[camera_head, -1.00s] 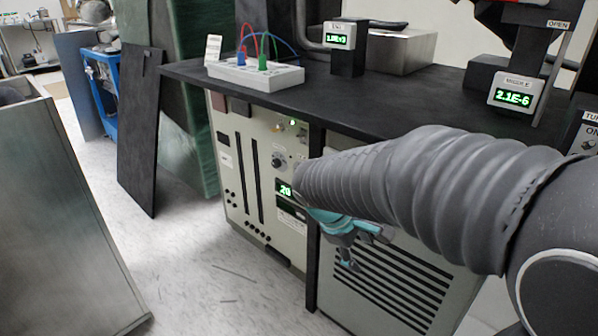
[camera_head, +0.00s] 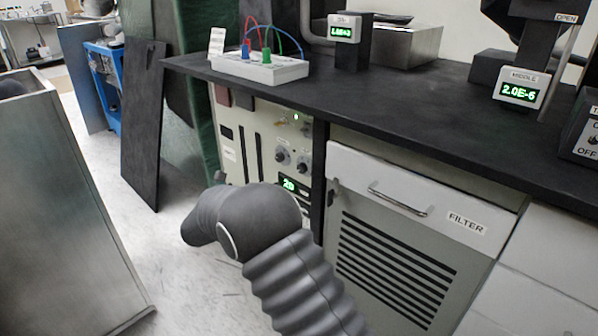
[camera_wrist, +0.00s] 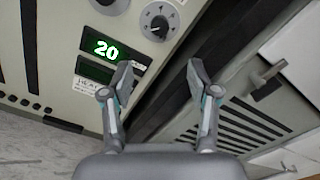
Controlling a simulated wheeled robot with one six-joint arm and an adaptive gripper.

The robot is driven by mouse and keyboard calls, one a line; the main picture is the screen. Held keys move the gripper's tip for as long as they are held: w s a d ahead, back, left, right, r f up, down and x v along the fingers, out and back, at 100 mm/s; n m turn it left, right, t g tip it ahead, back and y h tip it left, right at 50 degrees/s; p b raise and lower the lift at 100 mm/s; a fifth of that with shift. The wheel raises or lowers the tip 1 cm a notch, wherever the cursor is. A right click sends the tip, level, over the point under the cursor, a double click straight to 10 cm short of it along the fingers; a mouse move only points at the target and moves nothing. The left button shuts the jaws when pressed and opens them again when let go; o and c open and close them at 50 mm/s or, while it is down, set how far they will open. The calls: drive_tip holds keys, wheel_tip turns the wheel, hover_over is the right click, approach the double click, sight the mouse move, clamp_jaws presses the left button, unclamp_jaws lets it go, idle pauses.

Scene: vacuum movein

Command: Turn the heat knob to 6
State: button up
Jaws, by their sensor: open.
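A control panel (camera_head: 238,150) under the bench carries two round dark knobs side by side, a left knob (camera_head: 282,156) and a right knob (camera_head: 304,163). In the wrist view the right knob (camera_wrist: 159,21) shows a dial scale around it, and the left knob (camera_wrist: 110,4) is cut by the top edge. I cannot read which is the heat knob or its setting. A green display (camera_wrist: 103,49) below them reads 20. My gripper (camera_wrist: 160,70) is open and empty, its fingertips below the right knob in the picture and apart from it. In the head view my arm hides the gripper.
The black bench top (camera_head: 400,100) overhangs the panel. A FILTER drawer (camera_head: 410,190) with a handle and a slatted vent (camera_head: 395,260) stand to the right. A dark board (camera_head: 143,130) leans at left, and a metal box (camera_head: 60,210) stands nearer. Floor between is open.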

sight(300, 170)
drive_tip(key=x, duration=1.3)
drive_tip(key=shift+w+d+r, duration=0.1)
drive_tip(key=shift+w+d, duration=0.05)
drive_tip(key=shift+w, duration=0.15)
clamp_jaws()
